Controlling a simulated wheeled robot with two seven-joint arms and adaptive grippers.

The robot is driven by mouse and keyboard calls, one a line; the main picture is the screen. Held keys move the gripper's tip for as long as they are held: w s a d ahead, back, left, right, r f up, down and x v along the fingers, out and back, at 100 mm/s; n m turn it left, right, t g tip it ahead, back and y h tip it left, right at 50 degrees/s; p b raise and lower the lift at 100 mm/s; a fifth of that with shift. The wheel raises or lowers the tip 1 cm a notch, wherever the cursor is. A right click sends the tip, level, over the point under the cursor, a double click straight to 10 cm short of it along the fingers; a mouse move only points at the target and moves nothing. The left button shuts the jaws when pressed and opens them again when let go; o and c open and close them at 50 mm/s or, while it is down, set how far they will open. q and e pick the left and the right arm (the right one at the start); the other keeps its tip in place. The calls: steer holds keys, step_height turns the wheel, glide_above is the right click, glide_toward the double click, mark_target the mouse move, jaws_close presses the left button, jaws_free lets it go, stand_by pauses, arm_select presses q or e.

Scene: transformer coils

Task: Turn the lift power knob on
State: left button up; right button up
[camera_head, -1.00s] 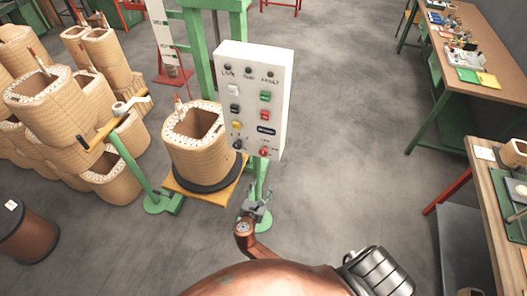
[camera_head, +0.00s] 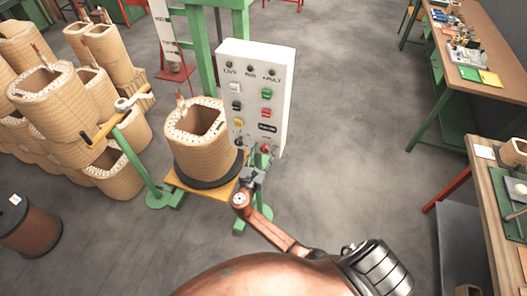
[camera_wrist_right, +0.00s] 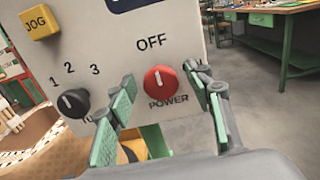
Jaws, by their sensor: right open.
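The grey-white control panel (camera_head: 281,100) stands upright on a green post. Its red power knob (camera_wrist_right: 160,80) sits at the lower right of the panel, with OFF printed above and POWER below. The knob's white mark points up, towards OFF. In the head view the knob (camera_head: 265,149) is partly hidden by my right gripper (camera_head: 257,165). In the right wrist view my right gripper (camera_wrist_right: 161,88) is open, its green-padded fingers on either side of the knob. I cannot tell whether they touch it. My left gripper is not in view.
A black selector knob (camera_wrist_right: 74,102) marked 1, 2, 3 is close left of the fingers, with a yellow JOG button (camera_wrist_right: 39,22) above. A wound coil (camera_head: 197,152) stands left of the panel. Workbenches (camera_head: 489,97) stand at the right, with clear floor between.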

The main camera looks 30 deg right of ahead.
steer(key=shift+c, duration=0.4)
steer(key=c, duration=1.1)
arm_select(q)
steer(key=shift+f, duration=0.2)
arm_select(e)
steer(key=shift+m, duration=0.3)
steer(key=m+b, duration=0.2)
steer(key=m, duration=0.1)
steer(key=shift+f+m+b, duration=0.2)
steer(key=shift+m+b, duration=0.1)
steer(key=m+b, duration=0.3)
steer(key=m, duration=0.1)
steer(key=shift+s+f+m, duration=0.1)
steer(key=shift+m, duration=0.2)
steer(key=m+b, duration=0.4)
steer(key=m, duration=0.1)
steer(key=shift+d+f, duration=0.1)
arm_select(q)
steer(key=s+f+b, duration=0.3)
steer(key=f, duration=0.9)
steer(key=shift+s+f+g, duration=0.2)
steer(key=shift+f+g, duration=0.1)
arm_select(e)
steer(key=shift+m, duration=2.1)
